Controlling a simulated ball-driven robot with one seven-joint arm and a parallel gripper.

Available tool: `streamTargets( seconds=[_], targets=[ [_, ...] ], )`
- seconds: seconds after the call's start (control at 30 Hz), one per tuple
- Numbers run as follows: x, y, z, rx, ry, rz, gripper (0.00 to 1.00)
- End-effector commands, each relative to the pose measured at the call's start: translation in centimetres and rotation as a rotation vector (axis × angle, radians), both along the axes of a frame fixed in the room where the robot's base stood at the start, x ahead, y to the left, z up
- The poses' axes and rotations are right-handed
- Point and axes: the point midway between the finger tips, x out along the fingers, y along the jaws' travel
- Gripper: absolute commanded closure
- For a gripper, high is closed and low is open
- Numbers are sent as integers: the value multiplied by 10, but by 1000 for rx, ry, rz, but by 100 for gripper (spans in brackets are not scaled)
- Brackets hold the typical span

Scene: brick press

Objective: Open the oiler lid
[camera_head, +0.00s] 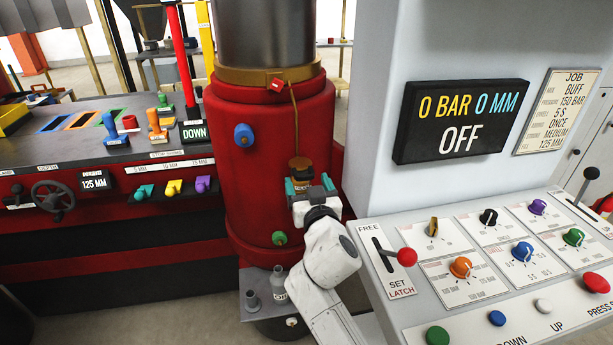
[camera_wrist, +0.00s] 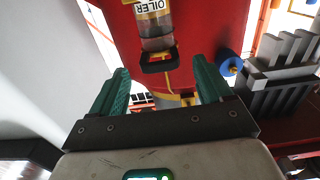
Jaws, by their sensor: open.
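The oiler (camera_wrist: 153,22) is a small clear cup with dark liquid and an OILER label, mounted on the red press cylinder. It appears upside down in the wrist view. Its dark lid (camera_wrist: 160,62) sits at the end of the cup, seemingly shut.
A thin copper pipe (camera_head: 293,110) runs from the brass ring down to the oiler. A blue knob (camera_head: 243,135) is on the cylinder to the left. The control panel (camera_head: 500,270) and its red lever (camera_head: 407,257) stand close to my arm's right.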

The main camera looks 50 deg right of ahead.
Motion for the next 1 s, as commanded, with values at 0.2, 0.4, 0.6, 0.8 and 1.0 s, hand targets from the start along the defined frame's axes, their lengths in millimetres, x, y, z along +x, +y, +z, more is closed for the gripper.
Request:
streamTargets(
  seconds=[0.2, 0.4, 0.6, 0.8, 1.0],
  targets=[
    [13, -9, 0, 0, 0, -1, 21],
    [14, -10, 0, -1, 1, -1, 21],
    [14, -10, 0, -1, 1, 0, 32],
    [14, -10, 0, -1, 1, 0, 51],
    [14, -10, 0, -1, 1, 0, 70]
  ],
)
